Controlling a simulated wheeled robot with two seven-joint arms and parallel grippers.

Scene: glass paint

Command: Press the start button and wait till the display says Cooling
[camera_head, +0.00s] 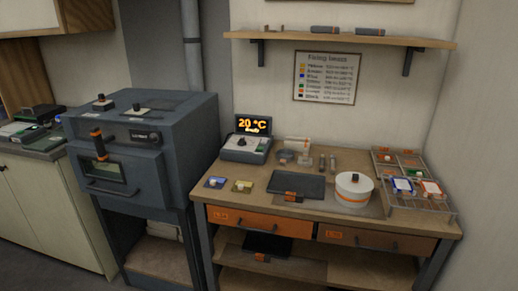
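The display (254,125) stands at the back left of the wooden workbench. It shows "20 °C" in orange, with a smaller word below that looks like "Ready" but is too small to read surely. A grey control box (244,150) sits just in front of and below the display, with a dark knob or button (242,142) on its top. I cannot tell which part is the start button. Neither of my grippers is in view.
A dark grey kiln (150,140) on a stand is left of the workbench (330,212). The bench holds a dark tray (296,185), a white round pot (354,188), small coloured tiles (242,186) and a wire rack (420,200). A shelf (340,39) hangs above.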

